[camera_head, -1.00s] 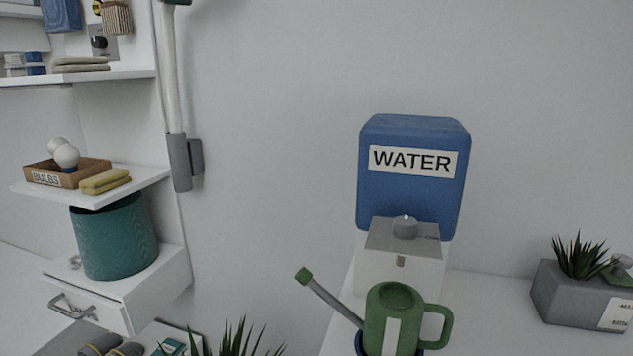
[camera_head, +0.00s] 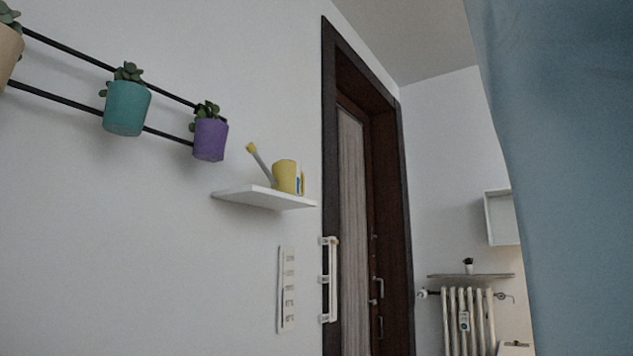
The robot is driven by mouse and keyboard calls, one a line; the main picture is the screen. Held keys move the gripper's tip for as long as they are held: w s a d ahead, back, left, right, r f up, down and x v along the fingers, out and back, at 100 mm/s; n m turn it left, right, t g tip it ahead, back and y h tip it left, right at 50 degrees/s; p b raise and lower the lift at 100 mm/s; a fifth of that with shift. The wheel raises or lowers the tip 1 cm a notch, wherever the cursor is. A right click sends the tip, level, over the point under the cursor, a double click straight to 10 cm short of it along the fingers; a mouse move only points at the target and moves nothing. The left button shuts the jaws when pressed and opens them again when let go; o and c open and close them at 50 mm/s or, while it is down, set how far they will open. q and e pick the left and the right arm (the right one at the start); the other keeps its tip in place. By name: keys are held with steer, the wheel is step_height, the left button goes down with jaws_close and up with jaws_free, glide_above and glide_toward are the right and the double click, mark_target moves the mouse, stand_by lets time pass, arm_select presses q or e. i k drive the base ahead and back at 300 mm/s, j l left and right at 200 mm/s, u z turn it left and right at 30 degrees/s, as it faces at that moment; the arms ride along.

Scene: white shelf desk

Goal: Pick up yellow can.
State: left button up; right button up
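A yellow watering can (camera_head: 287,177) with a grey spout and a yellow tip stands upright on a small white wall shelf (camera_head: 262,198), left of a dark door frame. Its spout points up and to the left. It looks some distance away. Neither of my grippers shows in the head view.
Potted succulents in a teal pot (camera_head: 126,108) and a purple pot (camera_head: 210,139) hang on black rails left of the shelf. A dark door frame (camera_head: 328,150) stands to its right. A white radiator (camera_head: 468,320) is farther right. A large blue surface (camera_head: 565,170) fills the right edge.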

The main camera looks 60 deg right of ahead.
mark_target(286, 176)
steer(key=z, duration=0.4)
steer(key=l+z, duration=0.1)
steer(key=z, duration=0.7)
steer(key=l+z, duration=0.1)
steer(key=z, duration=0.3)
